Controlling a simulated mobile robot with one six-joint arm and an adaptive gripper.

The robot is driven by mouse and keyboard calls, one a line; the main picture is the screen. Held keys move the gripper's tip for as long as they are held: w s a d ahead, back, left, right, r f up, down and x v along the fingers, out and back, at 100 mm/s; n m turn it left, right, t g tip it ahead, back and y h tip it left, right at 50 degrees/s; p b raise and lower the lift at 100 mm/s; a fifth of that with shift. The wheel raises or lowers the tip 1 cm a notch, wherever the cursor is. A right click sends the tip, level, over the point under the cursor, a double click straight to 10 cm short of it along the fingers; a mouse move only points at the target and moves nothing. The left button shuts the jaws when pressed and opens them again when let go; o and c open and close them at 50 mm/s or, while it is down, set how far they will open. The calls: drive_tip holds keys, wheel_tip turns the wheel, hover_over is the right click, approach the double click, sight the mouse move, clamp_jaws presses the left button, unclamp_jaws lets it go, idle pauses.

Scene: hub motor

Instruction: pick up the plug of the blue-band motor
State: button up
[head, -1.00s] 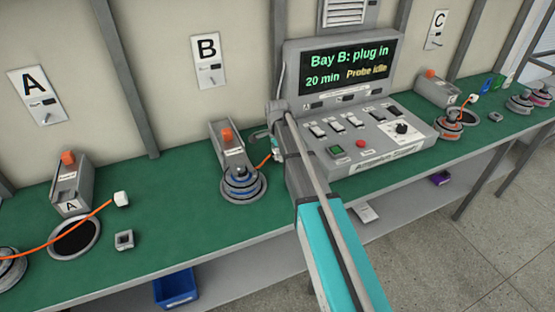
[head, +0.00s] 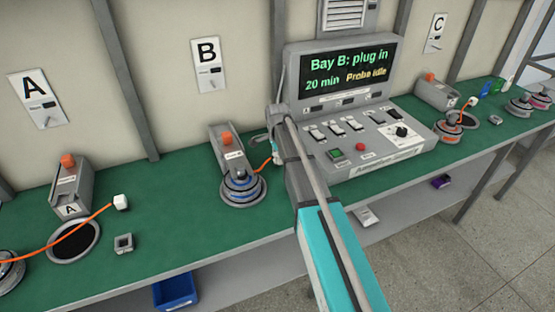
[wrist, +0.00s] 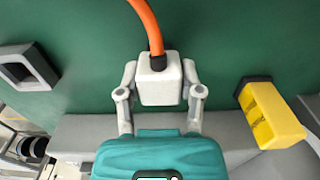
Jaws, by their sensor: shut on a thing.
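The blue-band motor (head: 242,187) sits in the round seat at bay B. Its orange cable (head: 264,164) runs to the right toward my gripper (head: 275,150), which is small and partly hidden by my arm in the head view. In the wrist view the white plug (wrist: 159,83) is between both fingers of my gripper (wrist: 160,92), which are shut on its sides. The orange cable (wrist: 146,22) leaves the plug's black collar and curves up out of the picture. In the head view the plug is too small to make out clearly.
The console (head: 365,135) stands just right of my gripper; its screen reads "Bay B: plug in". In the wrist view a grey square socket (wrist: 28,67) is at left and a yellow block (wrist: 268,112) at right. Green bench (head: 190,240) is clear in front of bay B.

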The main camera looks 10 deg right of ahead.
clamp_jaws()
drive_tip(key=shift+r, duration=0.15)
drive_tip(key=shift+r+p, duration=0.95)
drive_tip(key=shift+p, duration=0.15)
drive_tip(key=s+r+p, duration=1)
drive_tip(key=s, duration=0.4)
drive_tip(key=shift+d+r+p, duration=0.3)
drive_tip(key=shift+r+p, duration=0.1)
drive_tip(key=shift+d, duration=0.1)
